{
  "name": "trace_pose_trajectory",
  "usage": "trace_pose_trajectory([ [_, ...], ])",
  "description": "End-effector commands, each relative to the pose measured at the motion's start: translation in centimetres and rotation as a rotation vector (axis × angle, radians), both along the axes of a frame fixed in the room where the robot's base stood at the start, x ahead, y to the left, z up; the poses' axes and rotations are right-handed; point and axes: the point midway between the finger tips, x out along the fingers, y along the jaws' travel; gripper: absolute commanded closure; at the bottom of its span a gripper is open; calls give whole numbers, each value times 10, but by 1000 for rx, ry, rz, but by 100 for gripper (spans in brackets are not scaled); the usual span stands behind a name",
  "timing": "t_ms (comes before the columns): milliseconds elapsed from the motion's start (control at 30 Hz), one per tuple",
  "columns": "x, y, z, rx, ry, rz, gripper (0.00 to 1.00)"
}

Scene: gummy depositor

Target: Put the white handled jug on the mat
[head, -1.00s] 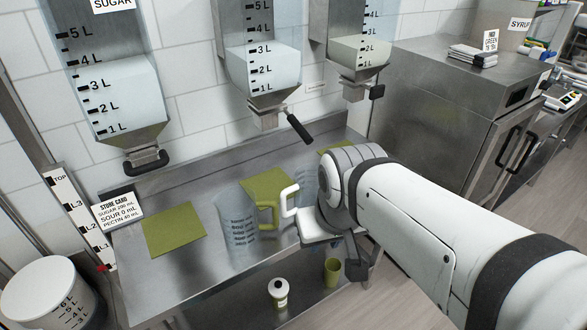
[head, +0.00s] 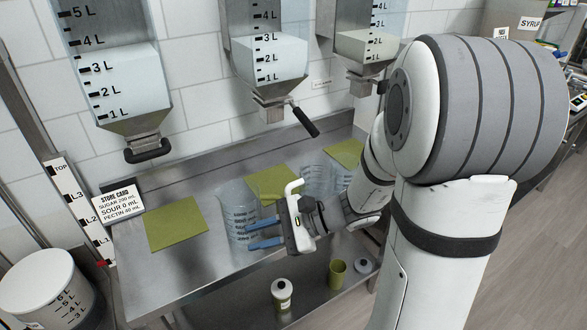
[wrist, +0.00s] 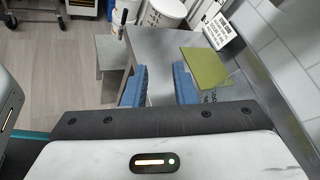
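The clear jug with the white handle (head: 293,187) stands on the steel counter; its body (head: 316,176) is right of the handle and partly behind my arm. A second clear jug (head: 232,212) with an olive handle (head: 269,191) stands left of it. Olive mats lie at left (head: 175,223), middle (head: 272,179) and right (head: 345,152). My gripper (head: 247,236) is open and empty, its blue fingers pointing left, overlapping the olive-handled jug in the head view; I cannot tell if they touch. In the wrist view the fingers (wrist: 160,78) are apart, with the left mat (wrist: 207,66) beyond.
Three hoppers hang above the counter; the middle one has a black lever (head: 305,121). A store card (head: 118,202) stands at the left. A white-lidded bucket (head: 40,285) is at lower left. A bottle (head: 282,294) and olive cup (head: 338,273) sit on the lower shelf.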

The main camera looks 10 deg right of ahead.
Motion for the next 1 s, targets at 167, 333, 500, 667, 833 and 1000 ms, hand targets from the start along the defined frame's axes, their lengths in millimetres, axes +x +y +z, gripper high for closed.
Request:
trace_pose_trajectory([
  [167, 73, -44, -38, 322, 141, -409, 75],
  [333, 114, -99, -73, 508, 191, -721, 75],
  [500, 129, -134, -94, 589, 200, -888, 75],
  [667, 142, -136, -96, 604, 199, -923, 75],
  [833, 158, -126, -94, 605, 199, -921, 75],
  [1000, 178, -111, -90, 602, 200, -919, 75],
])
